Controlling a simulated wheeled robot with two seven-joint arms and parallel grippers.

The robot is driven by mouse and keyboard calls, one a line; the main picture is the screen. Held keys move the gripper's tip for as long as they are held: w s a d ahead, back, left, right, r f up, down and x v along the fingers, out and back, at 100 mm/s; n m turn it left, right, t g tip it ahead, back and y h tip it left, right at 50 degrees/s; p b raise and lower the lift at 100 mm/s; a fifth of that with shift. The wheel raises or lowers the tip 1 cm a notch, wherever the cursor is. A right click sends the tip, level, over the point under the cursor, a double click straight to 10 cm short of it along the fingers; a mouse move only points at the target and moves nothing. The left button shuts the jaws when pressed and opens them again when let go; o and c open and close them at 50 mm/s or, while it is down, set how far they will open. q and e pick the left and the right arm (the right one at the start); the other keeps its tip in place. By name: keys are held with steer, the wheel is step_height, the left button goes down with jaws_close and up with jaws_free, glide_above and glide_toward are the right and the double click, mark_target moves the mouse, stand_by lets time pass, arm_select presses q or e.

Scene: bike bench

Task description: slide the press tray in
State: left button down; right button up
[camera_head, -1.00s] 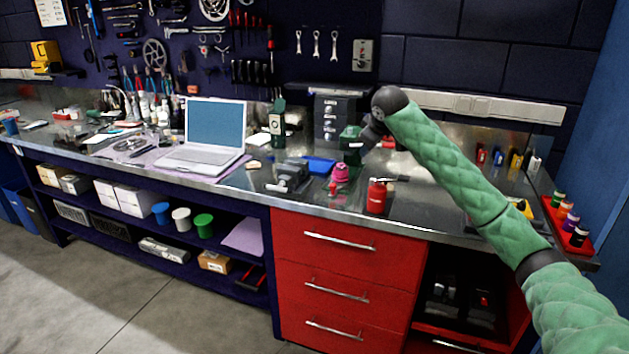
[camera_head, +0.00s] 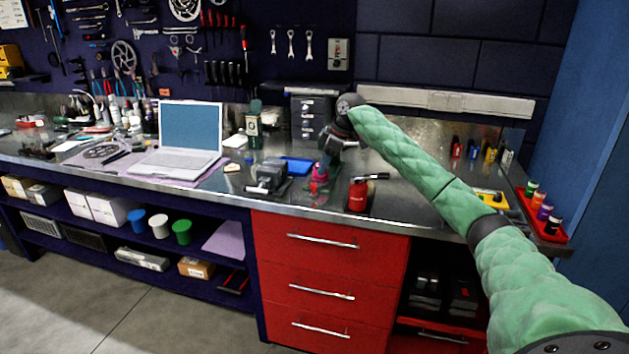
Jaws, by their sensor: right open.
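A red tray or low drawer front with a metal handle (camera_head: 443,337) shows at the bottom of the open bay, right of the red drawers. Dark items (camera_head: 463,300) sit in the bay above it. I cannot tell for sure that this is the press tray, or how far out it stands. My right arm crosses in front of the bay's right side. My right gripper (camera_head: 322,168) is open, pointing down over the bench top, close to a small pink item (camera_head: 318,186). I cannot tell whether they touch. My left gripper is not in view.
A red canister (camera_head: 358,195) stands close right of the gripper. A red rack of small bottles (camera_head: 545,218) sits at the right end. The floor at left is clear.

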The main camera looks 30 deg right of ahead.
mark_target(314, 184)
steer(key=p+x, duration=0.1)
steer(key=x, duration=0.4)
steer(key=shift+a+f, duration=0.1)
steer(key=shift+f, duration=0.2)
steer(key=shift+w+a+f, duration=0.15)
steer(key=shift+f, duration=0.4)
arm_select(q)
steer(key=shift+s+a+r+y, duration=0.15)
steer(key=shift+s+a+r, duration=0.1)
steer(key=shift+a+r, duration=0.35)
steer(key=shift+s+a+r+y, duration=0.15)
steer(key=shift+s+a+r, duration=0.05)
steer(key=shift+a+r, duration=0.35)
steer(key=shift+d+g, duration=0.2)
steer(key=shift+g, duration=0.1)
arm_select(e)
jaws_close()
